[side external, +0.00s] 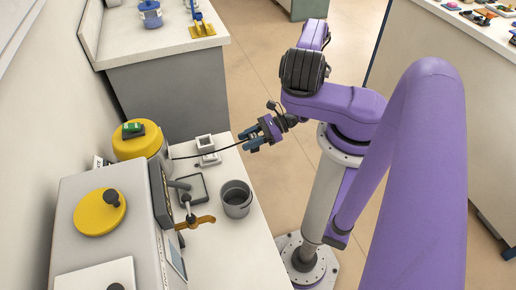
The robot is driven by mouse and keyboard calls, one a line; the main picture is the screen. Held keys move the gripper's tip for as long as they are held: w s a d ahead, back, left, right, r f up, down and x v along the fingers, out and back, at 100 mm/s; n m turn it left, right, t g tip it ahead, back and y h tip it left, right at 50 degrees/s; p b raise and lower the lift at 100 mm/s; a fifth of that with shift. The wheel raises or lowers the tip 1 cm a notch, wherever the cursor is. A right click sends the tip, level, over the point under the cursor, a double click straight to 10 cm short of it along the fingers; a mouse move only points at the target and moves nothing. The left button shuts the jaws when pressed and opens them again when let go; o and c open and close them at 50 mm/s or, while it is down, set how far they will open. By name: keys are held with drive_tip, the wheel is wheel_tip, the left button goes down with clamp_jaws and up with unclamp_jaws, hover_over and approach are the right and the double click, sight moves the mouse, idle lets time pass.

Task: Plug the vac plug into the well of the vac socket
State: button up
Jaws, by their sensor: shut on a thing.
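My gripper (250,141) is in the air above the right edge of the white worktop, right of the small white blocks. Its blue fingers are shut on the vac plug, which is mostly hidden between them. A black cable runs left from the fingers to the yellow-topped round unit (133,148). A small white block with a dark square opening on top (206,143) stands on the worktop and looks like the vac socket. It is left of the gripper and apart from it. The inside of its well is too small to make out.
A low pale piece (210,160) lies just in front of the white block. A dark square tray (190,189) and a grey pot (237,198) stand nearer. The large grey kiln (110,225) with an orange-brown handle (195,222) fills the left. The worktop's near right is clear.

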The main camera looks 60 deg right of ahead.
drive_tip(key=w+r, duration=0.2)
drive_tip(key=w, duration=1.9)
drive_tip(key=shift+a+r, duration=0.15)
drive_tip(key=shift+a, duration=0.2)
drive_tip(key=shift+f, duration=2.9)
drive_tip(key=shift+f, duration=2)
drive_tip(key=o, duration=1.2)
drive_tip(key=shift+c, duration=0.2)
drive_tip(key=v, duration=1.7)
